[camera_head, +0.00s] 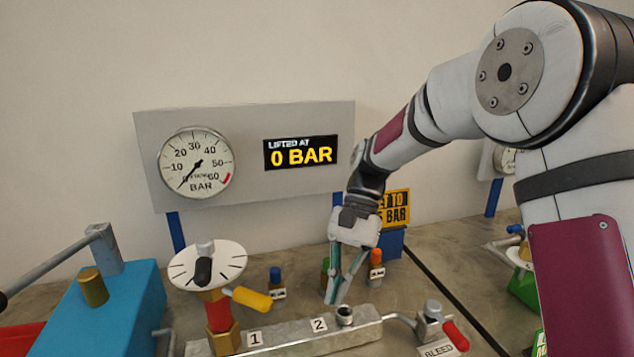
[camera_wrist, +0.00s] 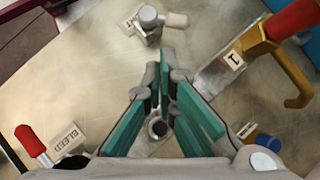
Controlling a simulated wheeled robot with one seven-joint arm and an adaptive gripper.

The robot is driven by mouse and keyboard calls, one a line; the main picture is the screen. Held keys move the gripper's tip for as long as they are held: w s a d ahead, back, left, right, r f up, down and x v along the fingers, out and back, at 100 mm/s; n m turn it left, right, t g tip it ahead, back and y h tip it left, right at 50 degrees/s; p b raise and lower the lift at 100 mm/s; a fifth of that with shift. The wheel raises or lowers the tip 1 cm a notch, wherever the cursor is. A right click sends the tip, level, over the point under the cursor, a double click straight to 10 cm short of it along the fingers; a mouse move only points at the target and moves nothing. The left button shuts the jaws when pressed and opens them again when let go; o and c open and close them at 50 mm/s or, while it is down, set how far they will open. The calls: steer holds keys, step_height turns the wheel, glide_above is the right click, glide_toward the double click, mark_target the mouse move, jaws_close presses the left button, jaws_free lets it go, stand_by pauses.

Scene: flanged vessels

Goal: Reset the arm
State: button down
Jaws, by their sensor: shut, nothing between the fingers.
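My arm reaches in from the right in the head view. My gripper (camera_head: 336,298) points down over the metal manifold bar (camera_head: 285,336), close to the round fitting beside label 2 (camera_head: 344,315). Its fingers come together at the tips and hold nothing. In the wrist view my gripper (camera_wrist: 165,60) shows green finger pads meeting in a narrow V. A round fitting (camera_wrist: 157,128) is visible between the finger bases. Whether the fingertips touch the bar cannot be told.
A brass valve with a white dial (camera_head: 207,265) and yellow lever (camera_head: 252,298) stands left. A bleed valve with a red handle (camera_head: 456,335) is at right. Small blue-capped (camera_head: 276,283) and orange-capped (camera_head: 377,268) parts stand behind the bar. A gauge panel (camera_head: 245,120) stands behind; its display reads 0 BAR.

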steer(key=s+d+r+n+t+h, duration=0.2)
steer(key=s+d+r+t, duration=0.3)
steer(key=s+d+r, duration=0.4)
steer(key=s+d+n+t, duration=0.1)
steer(key=s+d+t, duration=0.2)
steer(key=s, duration=0.3)
steer(key=s+d+n+t+h, duration=0.1)
steer(key=s+d+t, duration=0.1)
steer(key=s, duration=0.4)
steer(key=shift+s+d+r+n+t+p, duration=0.15)
steer(key=shift+s+d+n+t+p, duration=0.2)
steer(key=shift+d, duration=0.55)
steer(key=shift+w, duration=0.15)
stand_by(0.4)
